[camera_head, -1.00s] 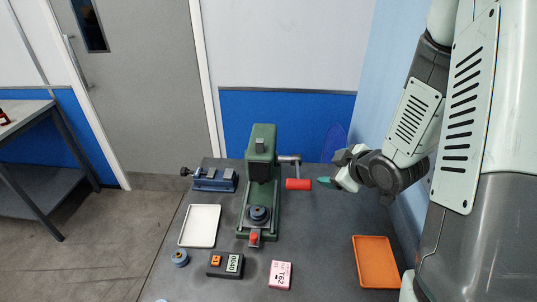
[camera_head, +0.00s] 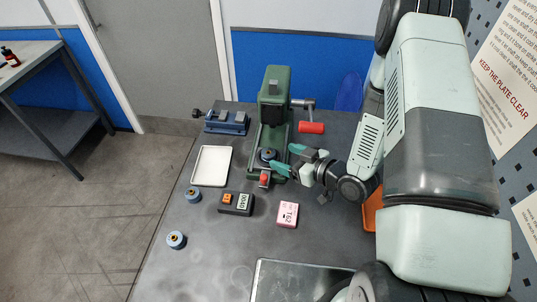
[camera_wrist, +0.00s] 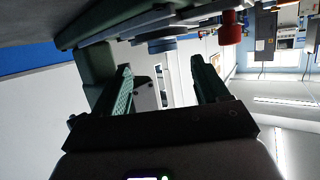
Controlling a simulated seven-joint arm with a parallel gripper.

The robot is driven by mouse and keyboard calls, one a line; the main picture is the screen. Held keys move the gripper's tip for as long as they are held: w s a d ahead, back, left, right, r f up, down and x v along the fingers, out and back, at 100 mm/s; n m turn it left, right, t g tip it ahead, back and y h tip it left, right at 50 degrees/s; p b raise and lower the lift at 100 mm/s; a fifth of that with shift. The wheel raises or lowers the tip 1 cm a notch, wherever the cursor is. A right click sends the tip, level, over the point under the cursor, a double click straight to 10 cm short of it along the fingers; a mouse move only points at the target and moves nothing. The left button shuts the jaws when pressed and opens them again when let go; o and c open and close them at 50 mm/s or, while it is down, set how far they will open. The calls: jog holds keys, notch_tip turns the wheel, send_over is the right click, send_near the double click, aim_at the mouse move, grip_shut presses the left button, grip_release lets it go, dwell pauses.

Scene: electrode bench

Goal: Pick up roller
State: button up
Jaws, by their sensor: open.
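A blue roller with a dark centre (camera_head: 268,154) sits on the green press (camera_head: 274,82), just behind its small red knob (camera_head: 264,178). My gripper (camera_head: 288,159) is open, its teal fingers pointing left toward this roller from its right side. Nothing shows between the fingers. In the wrist view the open gripper (camera_wrist: 163,86) has a blue round part, apparently the roller (camera_wrist: 161,44), ahead of it and above the gap in the picture.
A crank with a red handle (camera_head: 311,127) juts from the press's right. A blue vise (camera_head: 226,123) and white tray (camera_head: 211,166) stand left. A black meter (camera_head: 236,204) and pink block (camera_head: 287,214) lie in front. My arm mostly hides an orange tray (camera_head: 369,214).

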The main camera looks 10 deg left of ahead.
aim_at(266, 151)
jog(key=x, duration=0.4)
jog(key=shift+s+a+r, duration=0.15)
jog(key=shift+a, duration=0.15)
jog(key=shift+w+a+f, duration=0.25)
jog(key=shift+w+a, duration=0.1)
jog(key=shift+a, duration=0.15)
jog(key=c, duration=1.3)
jog(key=shift+r, duration=0.15)
